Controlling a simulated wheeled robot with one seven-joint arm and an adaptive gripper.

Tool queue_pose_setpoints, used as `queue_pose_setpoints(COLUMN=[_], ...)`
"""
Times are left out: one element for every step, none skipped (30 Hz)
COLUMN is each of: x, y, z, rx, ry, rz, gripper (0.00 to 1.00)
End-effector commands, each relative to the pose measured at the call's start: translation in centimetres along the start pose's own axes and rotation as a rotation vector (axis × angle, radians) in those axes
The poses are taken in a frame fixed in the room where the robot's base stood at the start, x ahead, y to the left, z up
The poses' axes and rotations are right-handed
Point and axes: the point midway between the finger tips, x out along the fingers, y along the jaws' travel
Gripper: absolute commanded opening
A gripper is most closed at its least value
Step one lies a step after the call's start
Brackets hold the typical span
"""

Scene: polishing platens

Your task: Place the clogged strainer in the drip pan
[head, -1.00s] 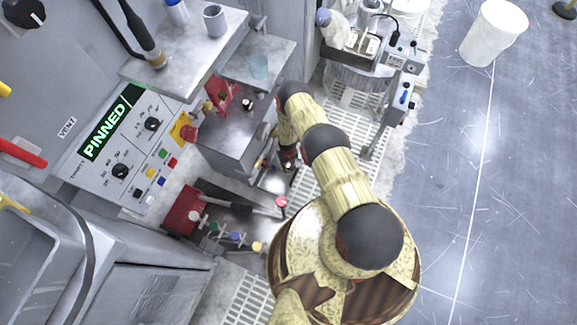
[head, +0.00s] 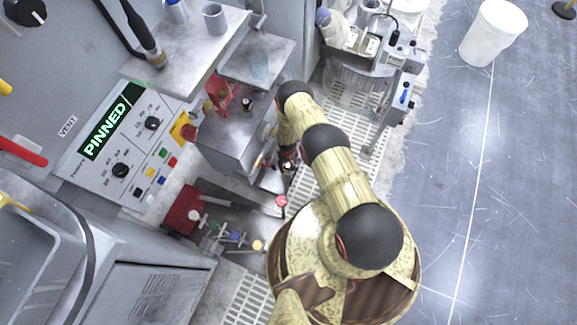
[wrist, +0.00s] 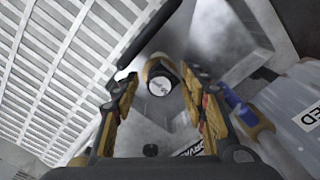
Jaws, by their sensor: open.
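My gripper (wrist: 158,80) is open in the wrist view, with its two yellow-and-black fingers on either side of a short cylinder (wrist: 160,84) with a tan rim and a pale round face. I cannot tell whether this cylinder is the clogged strainer or whether the fingers touch it. In the head view my gripper (head: 287,160) points down beside the grey metal cabinet, largely hidden by my arm. A grey metal surface (wrist: 215,35) lies beyond the fingers in the wrist view; I cannot tell whether it is the drip pan.
A blue-handled part with a tan tip (wrist: 243,110) is close to the right finger. White floor grating (wrist: 70,60) fills the left of the wrist view. Several coloured knobs, including a red one (head: 281,201), stand near my base. A white bin (head: 494,32) stands on open floor.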

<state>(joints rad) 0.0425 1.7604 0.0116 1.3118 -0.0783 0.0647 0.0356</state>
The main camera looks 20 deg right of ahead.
Motion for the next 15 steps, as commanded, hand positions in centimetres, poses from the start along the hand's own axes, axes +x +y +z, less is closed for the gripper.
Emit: queue_pose_setpoints(x=[-0.8,-1.4,-2.1,-2.7,-3.4,-4.3,-5.0,-5.6,-6.5,-7.1,-7.7,-8.4,-8.9,-9.4,-10.0], y=[0.0,0.0,0.0,0.0,0.0,0.0,0.0,0.0,-0.1,-0.1,-0.1,-0.1,-0.1,-0.1,-0.1], z=[-0.1,-0.2,-0.2,-0.2,-0.2,-0.2,-0.2,-0.1,-0.1,-0.1,-0.1,-0.1,0.0,0.0,-0.1], rx=[0.0,0.0,0.0,-0.001,-0.001,-0.001,-0.001,-0.001,0.0,0.0,0.001,0.0,0.0,-0.001,-0.001], ry=[0.002,0.002,0.002,0.002,0.003,0.002,0.003,0.002,0.002,0.002,0.001,0.001,0.001,0.001,0.002], rz=[0.0,0.0,-0.001,-0.001,-0.001,-0.002,-0.002,-0.002,-0.003,-0.003,-0.003,-0.003,-0.003,-0.004,-0.004], gripper=[0.43,0.43,0.43,0.43,0.43,0.43,0.43,0.43,0.43,0.43,0.43,0.43,0.43,0.43,0.43])
